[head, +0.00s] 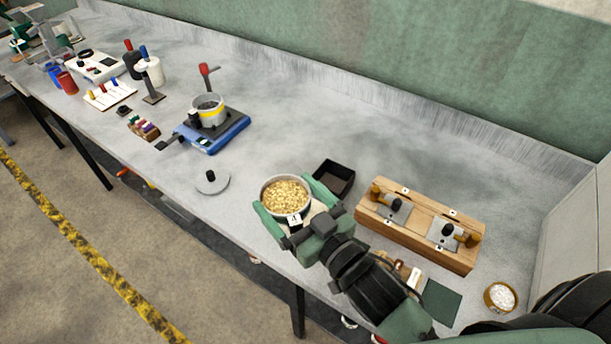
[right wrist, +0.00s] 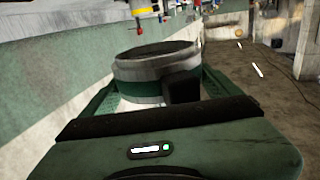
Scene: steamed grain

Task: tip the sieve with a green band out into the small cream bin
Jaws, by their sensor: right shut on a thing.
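My right gripper (head: 288,204) is shut on the round metal sieve (right wrist: 157,68), one finger on each side of its wall. The sieve has a dark green band in the right wrist view. In the head view its inside is full of pale yellow grain (head: 286,194), with the opening facing up and a tag marked 4 at its front. It is over the front part of the bench; I cannot tell its height. I cannot make out the small cream bin for certain. My left gripper is not in view.
A black open bin (head: 334,178) stands just behind the sieve. A wooden block with fittings (head: 421,226) lies to the right, and a small bowl of white stuff (head: 500,297) beyond it. A yellow-banded sieve (head: 210,114) stands on a blue device (head: 226,136). A grey lidlike disc (head: 212,183) lies left.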

